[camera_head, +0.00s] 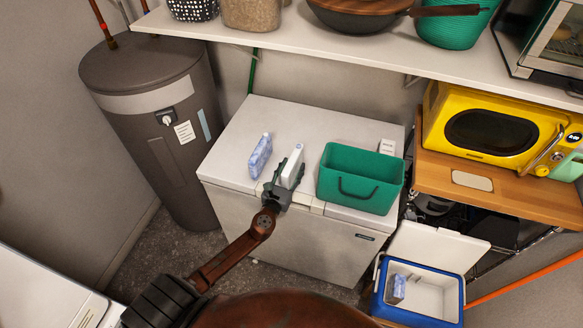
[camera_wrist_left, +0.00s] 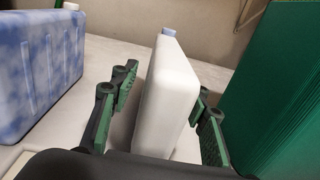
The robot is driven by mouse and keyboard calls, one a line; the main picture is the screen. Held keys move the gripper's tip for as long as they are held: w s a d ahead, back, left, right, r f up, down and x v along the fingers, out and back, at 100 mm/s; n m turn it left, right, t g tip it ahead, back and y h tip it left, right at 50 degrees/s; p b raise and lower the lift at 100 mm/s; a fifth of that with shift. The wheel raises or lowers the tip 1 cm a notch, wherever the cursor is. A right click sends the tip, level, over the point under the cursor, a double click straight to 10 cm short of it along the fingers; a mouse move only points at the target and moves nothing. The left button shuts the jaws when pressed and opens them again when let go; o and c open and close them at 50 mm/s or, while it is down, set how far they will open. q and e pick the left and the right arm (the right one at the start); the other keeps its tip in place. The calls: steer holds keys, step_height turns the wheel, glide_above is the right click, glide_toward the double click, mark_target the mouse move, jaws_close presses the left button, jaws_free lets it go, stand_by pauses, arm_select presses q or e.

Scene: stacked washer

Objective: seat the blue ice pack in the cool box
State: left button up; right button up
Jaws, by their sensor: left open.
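A mottled blue-and-white ice pack (camera_head: 260,155) stands upright on the white chest freezer; in the left wrist view it (camera_wrist_left: 38,70) is at the left with a white cap. A white pack (camera_head: 293,165) with a light blue cap stands to its right; it also shows in the left wrist view (camera_wrist_left: 172,92). My left gripper (camera_head: 284,180) is open, its fingers on either side of the white pack; small gaps show in the left wrist view (camera_wrist_left: 160,100). The blue cool box (camera_head: 417,309) stands open at lower right, another mottled blue pack (camera_head: 397,289) inside at its left. My right gripper is out of view.
A green bin (camera_head: 362,177) stands on the freezer (camera_head: 235,140), close right of the gripper. A grey water heater (camera_head: 155,130) stands left. A shelf (camera_head: 330,55) overhangs behind. A yellow microwave (camera_head: 490,130) sits right. The cool box lid (camera_head: 437,245) is raised.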

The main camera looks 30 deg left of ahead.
arm_select(q)
steer(key=shift+w+a, duration=0.1)
steer(key=shift+w, duration=0.25)
jaws_close()
stand_by(0.3)
